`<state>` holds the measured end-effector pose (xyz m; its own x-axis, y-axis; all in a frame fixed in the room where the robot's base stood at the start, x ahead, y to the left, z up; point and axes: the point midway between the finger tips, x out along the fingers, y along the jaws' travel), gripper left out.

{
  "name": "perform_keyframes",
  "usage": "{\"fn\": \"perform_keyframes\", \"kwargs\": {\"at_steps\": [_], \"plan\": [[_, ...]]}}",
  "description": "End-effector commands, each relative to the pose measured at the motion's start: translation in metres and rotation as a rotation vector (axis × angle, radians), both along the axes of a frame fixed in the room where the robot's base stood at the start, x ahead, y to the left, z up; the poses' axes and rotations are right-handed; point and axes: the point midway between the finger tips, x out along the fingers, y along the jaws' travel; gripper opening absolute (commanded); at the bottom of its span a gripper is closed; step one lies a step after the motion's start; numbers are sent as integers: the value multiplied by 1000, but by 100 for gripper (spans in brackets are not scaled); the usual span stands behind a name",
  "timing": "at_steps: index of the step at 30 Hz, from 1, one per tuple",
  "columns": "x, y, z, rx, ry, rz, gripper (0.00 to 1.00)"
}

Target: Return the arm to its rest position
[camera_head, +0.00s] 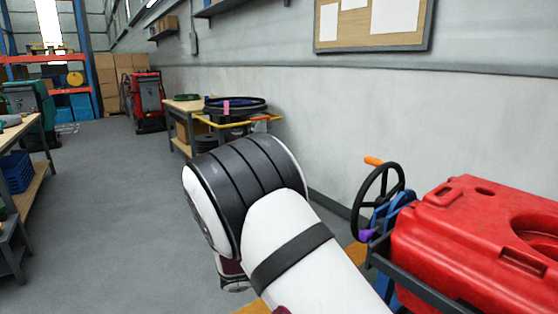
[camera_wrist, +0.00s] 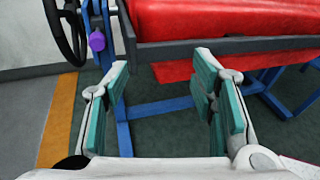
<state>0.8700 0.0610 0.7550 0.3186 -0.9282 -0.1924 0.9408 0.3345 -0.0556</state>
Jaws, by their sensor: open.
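My gripper (camera_wrist: 160,95) shows in the wrist view with its two teal-padded fingers spread apart and nothing between them. It points toward the blue frame (camera_wrist: 155,108) under a red tank (camera_wrist: 210,18). In the head view my white and grey arm (camera_head: 290,235) fills the lower middle, bent, and the gripper itself is hidden there. The red tank (camera_head: 480,235) stands to the right of the arm. A black handwheel (camera_head: 378,195) with an orange knob and a purple part is at the tank's left end; it also shows in the wrist view (camera_wrist: 66,30).
A workbench (camera_head: 188,125) and a yellow-edged cart (camera_head: 235,120) stand by the wall behind the arm. A red machine (camera_head: 146,100) is farther back. Another bench (camera_head: 20,150) stands at the left. The grey floor (camera_head: 110,220) between is clear.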

Motion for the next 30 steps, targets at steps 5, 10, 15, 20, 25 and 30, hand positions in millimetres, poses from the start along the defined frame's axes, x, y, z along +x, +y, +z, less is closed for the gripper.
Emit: {"fn": "perform_keyframes", "kwargs": {"at_steps": [5, 10, 15, 20, 25, 30], "plan": [[-35, -41, 45, 178, -101, -203, 52], [-81, -74, 81, 352, -210, -411, 52], [-132, -97, 110, 517, -323, -612, 52], [-182, -110, 132, 661, -431, -793, 52], [-235, -115, 150, 808, -548, -976, 52], [-286, -111, 161, 947, -668, -1149, 52]]}}
